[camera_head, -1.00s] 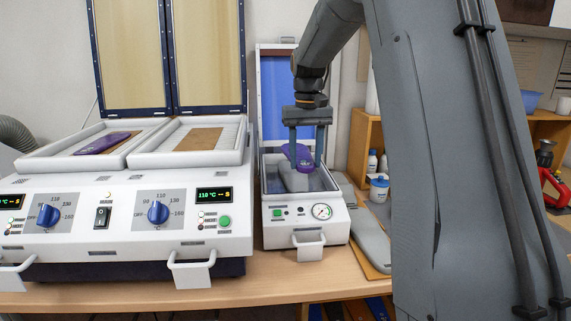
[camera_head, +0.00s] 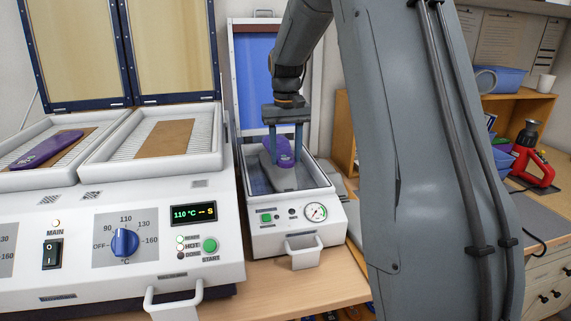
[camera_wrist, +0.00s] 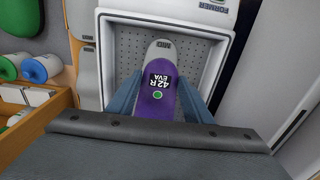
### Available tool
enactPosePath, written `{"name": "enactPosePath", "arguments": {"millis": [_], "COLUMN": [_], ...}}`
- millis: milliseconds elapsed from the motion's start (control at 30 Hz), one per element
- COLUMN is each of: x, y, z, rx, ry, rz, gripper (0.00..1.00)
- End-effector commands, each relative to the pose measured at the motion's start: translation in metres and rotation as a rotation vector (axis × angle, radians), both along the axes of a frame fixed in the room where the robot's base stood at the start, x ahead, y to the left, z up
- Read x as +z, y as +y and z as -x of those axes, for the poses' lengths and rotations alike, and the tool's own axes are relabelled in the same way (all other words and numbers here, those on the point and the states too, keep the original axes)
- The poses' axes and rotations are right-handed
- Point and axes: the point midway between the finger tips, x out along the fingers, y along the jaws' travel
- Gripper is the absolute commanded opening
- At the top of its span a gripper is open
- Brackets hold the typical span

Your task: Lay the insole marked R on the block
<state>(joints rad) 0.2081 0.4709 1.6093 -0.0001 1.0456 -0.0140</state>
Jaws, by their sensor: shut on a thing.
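The purple insole (camera_head: 284,147) is between the fingers of my gripper (camera_head: 286,160) in the head view. In the wrist view the insole (camera_wrist: 161,108) reads "42 R EVA" beside a green dot, and my gripper (camera_wrist: 158,92) has a finger along each side. The grey block (camera_head: 282,178) sits in the open bed of the small forming press (camera_head: 322,187). In the wrist view the block's end (camera_wrist: 160,50) shows past the insole. The insole overlaps the block from above; whether they touch I cannot tell. My gripper is shut on the insole.
The press's blue-lined lid (camera_head: 262,85) stands open behind the bed. A wide two-bed heater (camera_head: 75,225) is at left; its display reads 110 °C. Another purple insole (camera_head: 45,150) lies on its left bed. The right bed (camera_head: 165,137) holds only a brown sheet.

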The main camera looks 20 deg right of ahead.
Motion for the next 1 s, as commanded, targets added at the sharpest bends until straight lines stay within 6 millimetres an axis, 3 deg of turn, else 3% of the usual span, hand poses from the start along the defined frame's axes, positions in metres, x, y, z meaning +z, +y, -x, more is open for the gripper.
{"name": "enactPosePath", "arguments": {"millis": [433, 900, 933, 1000], "x": [-0.044, -0.053, -0.054, -0.053], "y": [0.001, 0.001, 0.001, 0.001], "z": [0.000, 0.000, 0.000, 0.000], "rx": [0.002, 0.001, 0.001, 0.001], "ry": [0.001, 0.000, 0.000, -0.001], "rz": [0.000, 0.000, 0.000, 0.000], "gripper": [0.23, 0.23, 0.47, 0.59]}}
